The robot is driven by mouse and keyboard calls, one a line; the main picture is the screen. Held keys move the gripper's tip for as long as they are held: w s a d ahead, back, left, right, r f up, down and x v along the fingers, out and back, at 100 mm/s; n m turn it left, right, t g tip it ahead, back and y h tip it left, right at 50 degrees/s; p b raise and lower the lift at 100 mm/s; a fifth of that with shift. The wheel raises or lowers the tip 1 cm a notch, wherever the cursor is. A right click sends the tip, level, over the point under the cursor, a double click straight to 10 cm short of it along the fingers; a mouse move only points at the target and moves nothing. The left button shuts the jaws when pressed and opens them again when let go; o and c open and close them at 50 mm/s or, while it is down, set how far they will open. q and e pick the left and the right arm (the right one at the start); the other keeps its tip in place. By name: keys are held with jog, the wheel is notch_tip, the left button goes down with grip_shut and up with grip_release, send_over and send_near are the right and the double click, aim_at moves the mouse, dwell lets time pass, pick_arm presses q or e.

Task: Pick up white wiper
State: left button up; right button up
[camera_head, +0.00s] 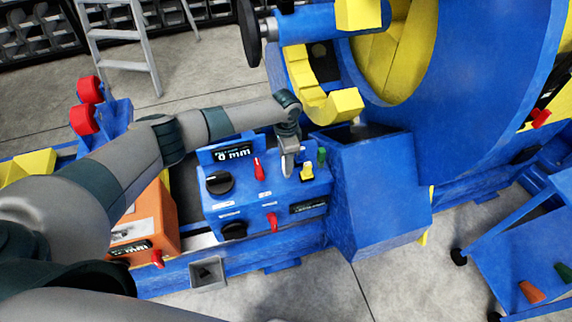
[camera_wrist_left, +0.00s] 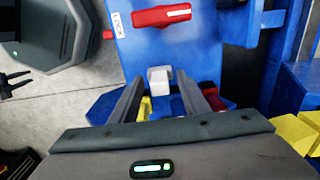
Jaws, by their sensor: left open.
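A small white block (camera_wrist_left: 159,80), which looks like the white wiper, is on the blue panel in the left wrist view. It lies between the tips of my left gripper (camera_wrist_left: 160,86), whose two fingers are apart with nothing clamped. In the head view my left gripper (camera_head: 288,164) points down over the right part of the blue control box (camera_head: 248,204). The white piece cannot be made out clearly there, close to the gripper. I cannot tell whether the fingers touch it.
The control box carries red levers (camera_head: 259,169), black knobs (camera_head: 219,183), a yellow switch (camera_head: 307,172) and a green one (camera_head: 322,155) close to the gripper. The blue and yellow positioner (camera_head: 480,110) stands to the right. An orange box (camera_head: 146,222) is to the left.

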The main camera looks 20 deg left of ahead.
pick_arm(q)
jog(key=shift+f, duration=0.15)
dwell(0.3)
grip_shut()
jog(key=shift+r+b, duration=0.3)
jog(key=shift+r, duration=0.3)
jog(key=r, duration=0.1)
jog(key=r+b, duration=0.1)
jog(key=d+r, duration=0.1)
jog(key=shift+s+r, duration=0.15)
jog(key=shift+s, duration=0.1)
jog(key=s+d+r+b, duration=0.2)
jog(key=s+d+r, duration=0.3)
jog(key=d, duration=0.4)
jog(key=shift+s+r+b, duration=0.2)
jog(key=shift+r+b, duration=0.2)
jog(key=shift+r, duration=0.4)
jog(key=shift+d, duration=0.1)
